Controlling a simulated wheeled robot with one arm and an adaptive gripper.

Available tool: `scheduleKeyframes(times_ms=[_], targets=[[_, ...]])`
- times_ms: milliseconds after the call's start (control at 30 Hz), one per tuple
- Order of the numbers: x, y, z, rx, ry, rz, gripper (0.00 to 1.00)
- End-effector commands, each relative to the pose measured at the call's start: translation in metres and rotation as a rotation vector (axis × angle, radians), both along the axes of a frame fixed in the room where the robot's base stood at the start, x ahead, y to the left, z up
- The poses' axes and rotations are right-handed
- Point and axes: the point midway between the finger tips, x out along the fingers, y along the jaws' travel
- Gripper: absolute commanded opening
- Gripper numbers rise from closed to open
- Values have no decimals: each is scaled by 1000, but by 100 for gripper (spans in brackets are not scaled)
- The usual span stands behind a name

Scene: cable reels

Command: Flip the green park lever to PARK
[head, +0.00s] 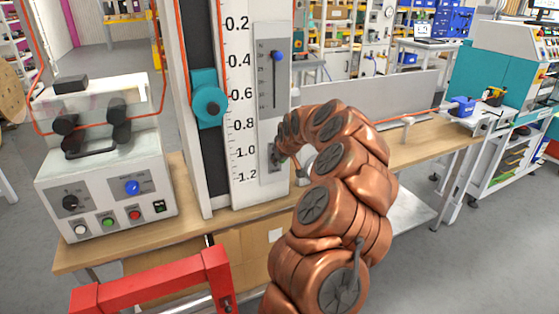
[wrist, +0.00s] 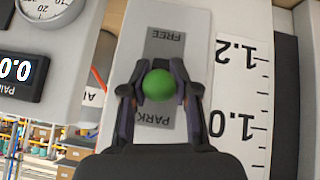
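The green park lever shows in the wrist view as a round green knob (wrist: 158,84) in front of a grey plate (wrist: 165,45). The plate's FREE label is above the knob and its PARK label is below, both upside down in this view. The knob appears between the two labels; its exact setting cannot be told. My gripper (wrist: 158,80) has one finger on each side of the knob, and the fingers look closed against it. In the head view my gripper (head: 281,155) is at the lower plate of the scale column, and the knob is hidden there.
A blue-knobbed slider (head: 277,56) is above on the same column, beside the printed scale (head: 241,100). A teal carriage (head: 208,98) is left of it. A control box (head: 105,165) stands on the bench at left. A red frame (head: 150,282) is in the foreground.

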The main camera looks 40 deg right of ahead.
Motion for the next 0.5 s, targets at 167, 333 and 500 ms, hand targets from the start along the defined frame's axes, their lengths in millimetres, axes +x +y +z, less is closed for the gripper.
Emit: scheduleKeyframes(times_ms=[167, 333, 500], targets=[[0, 0, 1, 0, -1, 0, 47], [0, 0, 0, 0, 0, 0, 48], [-1, 0, 1, 1, 0, -1, 48]])
